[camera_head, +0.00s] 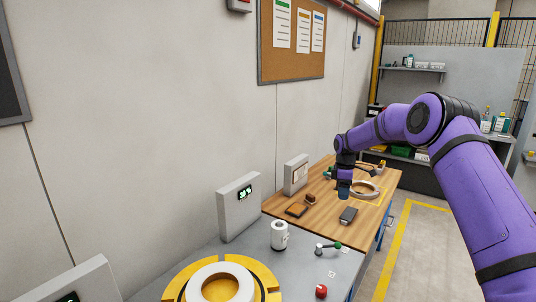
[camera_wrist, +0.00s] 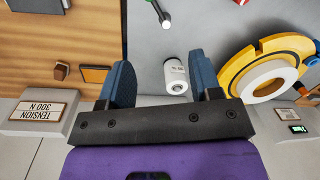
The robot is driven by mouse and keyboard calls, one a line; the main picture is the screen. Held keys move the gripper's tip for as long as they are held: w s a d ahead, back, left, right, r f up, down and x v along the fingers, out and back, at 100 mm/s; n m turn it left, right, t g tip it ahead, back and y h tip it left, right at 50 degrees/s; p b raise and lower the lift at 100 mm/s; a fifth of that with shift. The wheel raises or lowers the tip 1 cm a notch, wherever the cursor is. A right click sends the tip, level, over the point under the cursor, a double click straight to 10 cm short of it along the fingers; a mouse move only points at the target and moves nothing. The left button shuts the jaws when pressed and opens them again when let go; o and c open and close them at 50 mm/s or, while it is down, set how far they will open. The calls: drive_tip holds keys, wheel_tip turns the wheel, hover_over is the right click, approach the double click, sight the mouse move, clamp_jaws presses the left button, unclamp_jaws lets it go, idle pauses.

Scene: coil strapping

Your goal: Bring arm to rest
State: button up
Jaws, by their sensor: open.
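My purple arm reaches out from the right in the head view. My gripper (camera_head: 344,190) hangs over the wooden bench (camera_head: 328,205). In the wrist view my gripper (camera_wrist: 162,72) has its two blue fingers spread wide, with nothing held between them. A white cylinder (camera_wrist: 175,74) shows between the fingers in that view, but it stands apart from them on the grey table. The head view shows the same cylinder (camera_head: 279,236) upright near the bench edge.
A pale ring (camera_head: 366,190), dark device (camera_head: 348,215) and brown pad (camera_head: 297,210) lie on the bench. Display boxes (camera_head: 238,206) line the wall.

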drive_tip(key=s+r+m+t, duration=0.1)
drive_tip(key=s+r+m, duration=0.1)
drive_tip(key=s+r, duration=0.5)
drive_tip(key=s+r+m+t, duration=0.1)
drive_tip(key=s+r, duration=0.2)
drive_tip(key=r, duration=0.8)
drive_tip(key=s+r+m+t, duration=0.1)
drive_tip(key=s+r+m, duration=0.3)
drive_tip(key=s+r, duration=0.85)
drive_tip(key=s+r+m+t, duration=0.2)
drive_tip(key=s+m, duration=0.2)
drive_tip(key=s, duration=1.4)
drive_tip(key=s+f+m, duration=0.2)
drive_tip(key=s, duration=0.6)
drive_tip(key=s+d+f+m+t, duration=0.1)
drive_tip(key=s+f, duration=0.1)
drive_tip(key=s, duration=0.6)
drive_tip(key=shift+d+f+m, duration=0.3)
drive_tip(key=shift+f+m, duration=0.05)
drive_tip(key=shift+m, duration=0.05)
